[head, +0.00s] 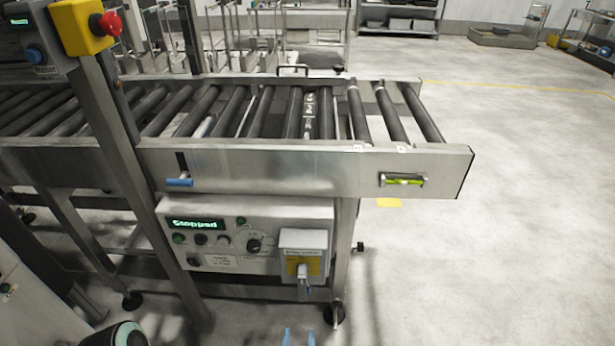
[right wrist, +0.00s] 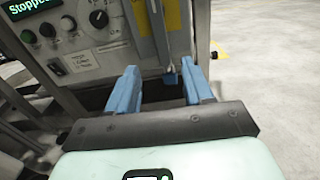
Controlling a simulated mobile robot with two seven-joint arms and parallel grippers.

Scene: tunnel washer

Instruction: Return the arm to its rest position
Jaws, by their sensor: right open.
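My right gripper (head: 298,338) shows at the bottom edge of the head view as two blue fingertips, below the control box. In the right wrist view, my right gripper (right wrist: 163,80) is open, its blue fingers wide apart. It faces the lower part of the control panel (right wrist: 105,40), and nothing is held between the fingers. The switch box (head: 303,243) with a yellow plate and a downward handle (head: 303,275) is just above the fingertips in the head view. My left gripper is not in view.
A roller conveyor (head: 300,165) spans the middle. Its control box (head: 215,240) display reads "Stopped". A yellow box with a red emergency button (head: 109,23) tops a slanted post at left. Conveyor legs stand close by. Open floor (head: 530,200) lies to the right.

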